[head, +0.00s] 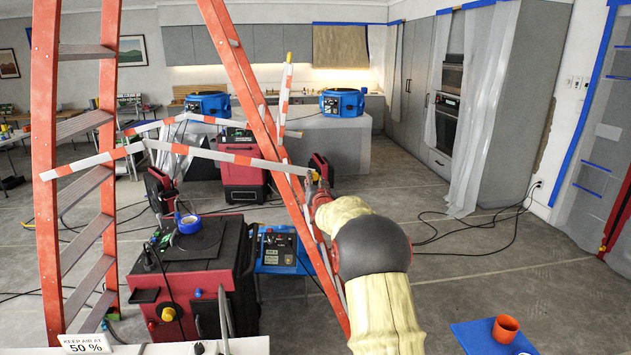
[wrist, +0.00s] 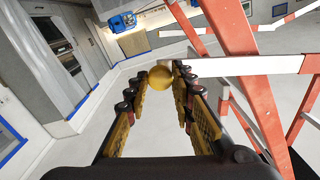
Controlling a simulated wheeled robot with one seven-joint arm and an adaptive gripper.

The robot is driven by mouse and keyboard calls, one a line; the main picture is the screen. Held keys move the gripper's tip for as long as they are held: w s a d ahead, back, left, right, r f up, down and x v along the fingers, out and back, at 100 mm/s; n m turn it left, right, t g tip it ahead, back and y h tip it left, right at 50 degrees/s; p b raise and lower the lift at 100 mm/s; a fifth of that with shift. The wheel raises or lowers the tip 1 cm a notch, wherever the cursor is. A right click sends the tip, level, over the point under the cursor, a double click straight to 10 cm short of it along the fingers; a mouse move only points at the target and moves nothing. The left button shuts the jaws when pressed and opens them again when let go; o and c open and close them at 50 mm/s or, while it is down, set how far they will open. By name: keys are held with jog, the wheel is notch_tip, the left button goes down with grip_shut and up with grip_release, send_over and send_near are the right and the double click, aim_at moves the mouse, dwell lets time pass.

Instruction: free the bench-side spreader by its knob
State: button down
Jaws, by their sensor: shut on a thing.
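My gripper (head: 321,178) reaches the right side of the orange stepladder (head: 46,200), at the right end of the near red-and-white spreader bar (head: 235,158). In the wrist view my gripper (wrist: 168,75) is shut on a round yellow knob (wrist: 160,77) between its fingertips. The white-and-red bar (wrist: 235,66) runs right from beside the fingertips past the orange rail. In the head view the knob is hidden at the gripper. The near spreader's two arms meet at a slight upward bend. A second striped spreader (head: 220,121) lies behind it. An upright striped bar (head: 286,85) has a yellow tip.
A dark red machine (head: 190,265) with hoses stands within the ladder's legs, beside a blue unit (head: 280,250). Cables cross the floor. Blue machines (head: 342,102) sit on the kitchen bench (head: 340,145). A blue mat (head: 470,338) holds an orange cup (head: 505,328) at front right.

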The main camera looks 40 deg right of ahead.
jog(key=c, duration=1.8)
grip_release()
jog(key=shift+w+f, duration=0.15)
jog(key=shift+f, duration=0.15)
jog(key=o, duration=0.3)
jog(key=shift+r, duration=0.15)
jog(key=v, duration=1.2)
